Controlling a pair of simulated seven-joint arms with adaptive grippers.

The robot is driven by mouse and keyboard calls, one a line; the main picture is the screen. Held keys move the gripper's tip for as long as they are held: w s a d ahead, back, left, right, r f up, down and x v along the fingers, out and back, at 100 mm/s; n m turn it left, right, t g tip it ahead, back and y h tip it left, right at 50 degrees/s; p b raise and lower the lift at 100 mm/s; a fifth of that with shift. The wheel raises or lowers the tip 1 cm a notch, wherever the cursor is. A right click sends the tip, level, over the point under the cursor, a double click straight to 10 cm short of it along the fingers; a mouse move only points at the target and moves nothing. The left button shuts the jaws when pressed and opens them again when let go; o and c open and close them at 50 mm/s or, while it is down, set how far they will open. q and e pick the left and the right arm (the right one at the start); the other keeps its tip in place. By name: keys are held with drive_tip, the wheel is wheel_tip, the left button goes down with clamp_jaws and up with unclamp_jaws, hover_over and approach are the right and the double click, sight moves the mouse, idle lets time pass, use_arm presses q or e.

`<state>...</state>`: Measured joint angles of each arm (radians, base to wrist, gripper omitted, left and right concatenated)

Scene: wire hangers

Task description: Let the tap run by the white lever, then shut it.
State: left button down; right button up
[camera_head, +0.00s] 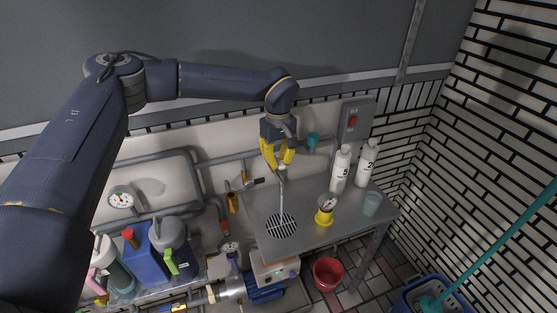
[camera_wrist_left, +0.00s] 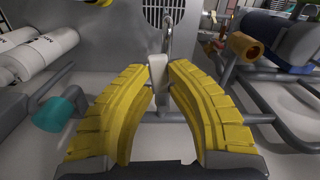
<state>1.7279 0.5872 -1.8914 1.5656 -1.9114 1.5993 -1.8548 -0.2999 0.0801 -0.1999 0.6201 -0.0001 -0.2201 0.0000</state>
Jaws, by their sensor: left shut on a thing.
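My left gripper (camera_head: 278,167) has its yellow fingers pointing down at the tap (camera_head: 283,178) above the metal bench. In the left wrist view the white lever (camera_wrist_left: 157,67) sits between the fingertips, and the gripper is shut on it. The tap's curved metal spout (camera_wrist_left: 168,32) shows just beyond the lever. In the head view a thin pale streak, which looks like running water (camera_head: 282,203), goes from the tap down to the round drain grate (camera_head: 281,226). The fingers partly hide the tap in the head view. My right gripper is in neither view.
Two white bottles (camera_head: 341,170), a yellow container (camera_head: 325,212) and a pale cup (camera_head: 372,204) stand on the bench (camera_head: 306,239), right of the drain. Grey pipes (camera_head: 220,158) run along the wall behind. A red bucket (camera_head: 328,273) stands on the floor.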

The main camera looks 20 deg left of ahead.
sight(278, 162)
use_arm(q)
drive_tip(key=shift+s+f, duration=0.1)
drive_tip(key=shift+s, duration=0.05)
drive_tip(key=c, duration=1.3)
unclamp_jaws()
wheel_tip(278, 162, up, 12)
drive_tip(key=shift+r, duration=0.1)
